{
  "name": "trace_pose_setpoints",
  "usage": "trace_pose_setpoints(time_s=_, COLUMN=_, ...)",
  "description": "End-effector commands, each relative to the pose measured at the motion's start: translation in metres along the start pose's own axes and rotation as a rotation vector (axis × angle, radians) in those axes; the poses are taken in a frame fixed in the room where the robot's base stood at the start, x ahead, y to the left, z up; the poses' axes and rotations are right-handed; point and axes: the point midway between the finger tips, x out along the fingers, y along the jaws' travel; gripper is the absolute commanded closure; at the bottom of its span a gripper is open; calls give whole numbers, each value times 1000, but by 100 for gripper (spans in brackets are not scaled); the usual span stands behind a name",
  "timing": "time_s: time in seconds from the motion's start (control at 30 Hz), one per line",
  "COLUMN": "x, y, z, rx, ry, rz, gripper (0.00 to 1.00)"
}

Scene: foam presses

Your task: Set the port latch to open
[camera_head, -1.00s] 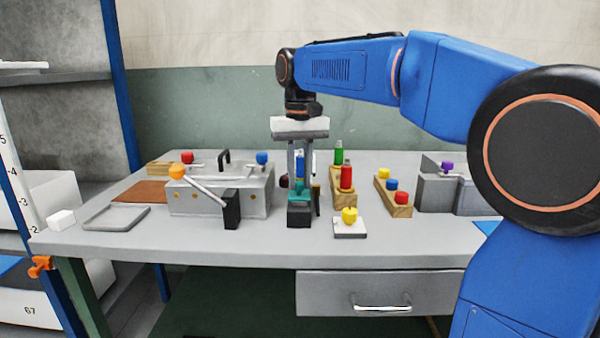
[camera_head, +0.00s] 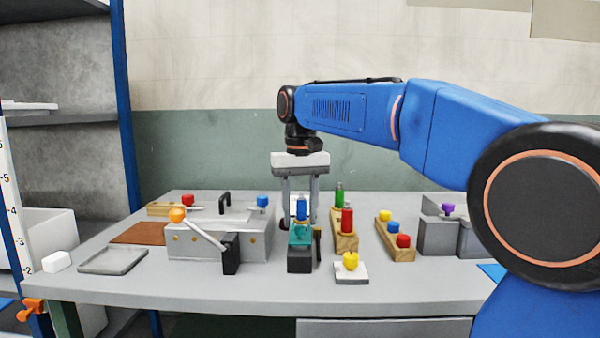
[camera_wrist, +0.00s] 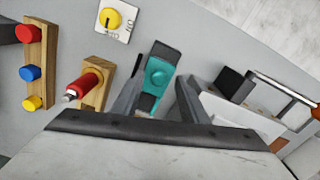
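No label marks the port latch, so I cannot tell which part it is. A teal piece (camera_head: 300,235) with a round boss sits on a black block (camera_head: 300,261) at the middle of the bench. In the wrist view the teal piece (camera_wrist: 160,70) shows between and beyond my fingers. My gripper (camera_head: 299,222) points down just above and behind it; its fingers stand apart with nothing visibly held (camera_wrist: 157,88). Whether they touch the teal piece is unclear. A grey box (camera_head: 190,244) to the left carries a lever with an orange knob (camera_head: 177,214).
A red cylinder (camera_head: 347,221) stands close right of my gripper in a wooden block. A yellow knob (camera_head: 350,261) on a white plate is in front. A wooden strip (camera_head: 398,252) with coloured knobs and a purple-knobbed grey unit (camera_head: 447,209) are farther right. A grey tray (camera_head: 113,262) lies left.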

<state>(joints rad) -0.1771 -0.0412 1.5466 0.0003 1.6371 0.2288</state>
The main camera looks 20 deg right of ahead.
Motion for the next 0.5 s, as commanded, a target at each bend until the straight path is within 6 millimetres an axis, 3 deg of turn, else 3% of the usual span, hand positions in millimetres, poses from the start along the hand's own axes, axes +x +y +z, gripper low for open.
trace_pose_setpoints(time_s=0.5, x=-104, y=0, z=-1, rx=0, ry=2, rz=-1, gripper=60)
